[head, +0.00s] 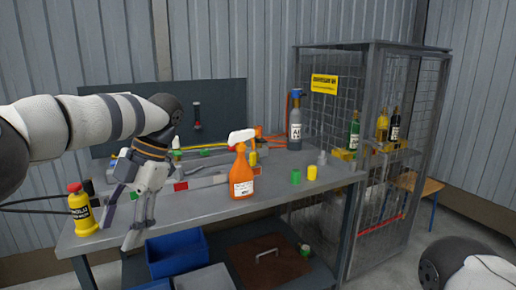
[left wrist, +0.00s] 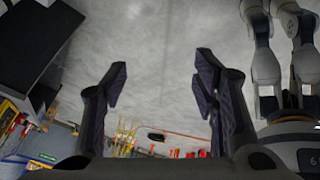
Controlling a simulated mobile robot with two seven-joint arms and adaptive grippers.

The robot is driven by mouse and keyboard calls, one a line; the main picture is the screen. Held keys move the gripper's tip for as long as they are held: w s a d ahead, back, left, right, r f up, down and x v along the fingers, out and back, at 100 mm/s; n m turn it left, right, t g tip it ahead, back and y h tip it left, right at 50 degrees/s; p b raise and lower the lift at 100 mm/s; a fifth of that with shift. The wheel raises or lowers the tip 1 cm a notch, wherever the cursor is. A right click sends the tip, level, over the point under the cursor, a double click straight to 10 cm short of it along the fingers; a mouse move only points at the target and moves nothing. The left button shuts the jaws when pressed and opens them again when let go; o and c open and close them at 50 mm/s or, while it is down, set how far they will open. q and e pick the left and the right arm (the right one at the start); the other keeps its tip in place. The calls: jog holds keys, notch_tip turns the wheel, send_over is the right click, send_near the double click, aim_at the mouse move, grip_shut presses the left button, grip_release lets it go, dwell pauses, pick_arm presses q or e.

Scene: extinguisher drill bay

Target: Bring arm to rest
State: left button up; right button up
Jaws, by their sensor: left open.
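My left gripper (head: 121,222) is open and empty, with its fingers pointing down in front of the left part of the bench (head: 240,203). Its arm reaches in from the left, nearly level.
A yellow bottle with a red cap (head: 83,210) stands left of my left gripper, and an orange spray bottle (head: 241,175) stands right of it. Green (head: 296,177) and yellow (head: 312,173) cups stand farther right. A blue bin (head: 176,253) sits below. A mesh cage (head: 375,200) bounds the right.

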pick_arm(q)
jog(key=w+a+f+m+t+y, duration=0.35)
jog(key=f+m, duration=0.25)
jog(key=f, duration=0.2)
jog(key=w+a+f+m+t+y, duration=0.2)
jog(key=f+m+t+y, duration=0.25)
jog(key=f, duration=0.45)
jog(key=s+d+f+m+t+h, duration=0.1)
jog(key=s+d+f+m+h, duration=0.25)
jog(key=s+f+m, duration=0.35)
jog(key=s+d+f+m+t+h, duration=0.1)
jog(key=s+d+f+m+h, duration=0.1)
jog(key=s+f+m+h, duration=0.35)
jog(key=s+d+f+m+g+h, duration=0.1)
jog(key=s+m+g, duration=0.3)
jog(key=s, duration=1.2)
jog(key=s+d+f+m+g+h, duration=0.1)
jog(key=s+m+g, duration=0.3)
jog(key=s, duration=1.2)
jog(key=shift+s+d+f+g+h+p, duration=0.35)
jog(key=shift+f+g+h+p, duration=0.05)
jog(key=shift+f+h, duration=0.35)
pick_arm(e)
jog(key=w, duration=0.1)
jog(key=w+r, duration=0.1)
jog(key=shift+w, duration=0.4)
pick_arm(q)
jog(key=shift+w, duration=0.1)
